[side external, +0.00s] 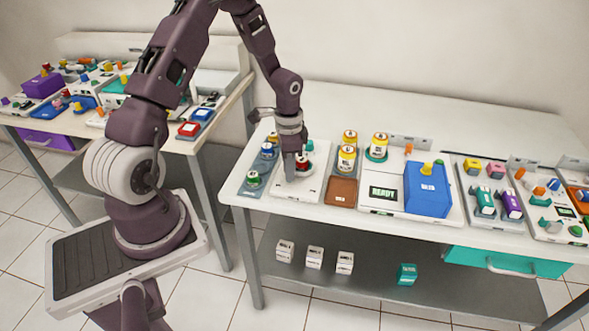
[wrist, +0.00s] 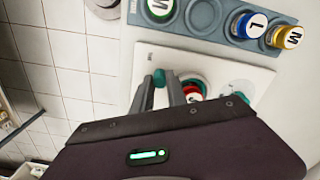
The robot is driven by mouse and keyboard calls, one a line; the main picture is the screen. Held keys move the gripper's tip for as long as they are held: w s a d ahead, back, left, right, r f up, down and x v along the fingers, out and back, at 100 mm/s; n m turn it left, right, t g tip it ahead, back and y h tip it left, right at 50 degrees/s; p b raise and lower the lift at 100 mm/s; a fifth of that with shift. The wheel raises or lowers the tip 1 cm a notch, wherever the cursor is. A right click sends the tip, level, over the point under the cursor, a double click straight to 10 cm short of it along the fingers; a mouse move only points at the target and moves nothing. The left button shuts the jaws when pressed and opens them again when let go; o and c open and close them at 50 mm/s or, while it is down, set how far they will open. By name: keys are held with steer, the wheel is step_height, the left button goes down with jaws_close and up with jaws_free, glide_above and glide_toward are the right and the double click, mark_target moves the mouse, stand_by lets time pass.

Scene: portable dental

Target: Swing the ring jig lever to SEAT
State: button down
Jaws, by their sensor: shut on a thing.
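The ring jig is a white plate (side external: 307,187) on the bench, also seen in the wrist view (wrist: 215,68). A teal lever knob (wrist: 159,77) shows between my fingertips in the wrist view. My gripper (wrist: 162,88) is shut on this knob. In the side view my gripper (side external: 289,174) points down over the plate and hides the lever. I cannot read a SEAT mark.
A grey-blue tray (side external: 259,172) with green and blue white-topped pieces lies left of the jig. To its right are a brown tray (side external: 341,190), yellow-topped bottles (side external: 346,158), a READY display (side external: 383,193) and a blue box (side external: 427,190). The bench's front edge is close.

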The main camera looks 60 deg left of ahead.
steer(key=shift+s+a+m, duration=0.2)
steer(key=shift+a+m, duration=0.5)
steer(key=shift+m, duration=0.7)
steer(key=shift+a, duration=0.1)
steer(key=c, duration=1.3)
jaws_free()
step_height(320, 180, up, 7)
steer(key=shift+r, duration=0.1)
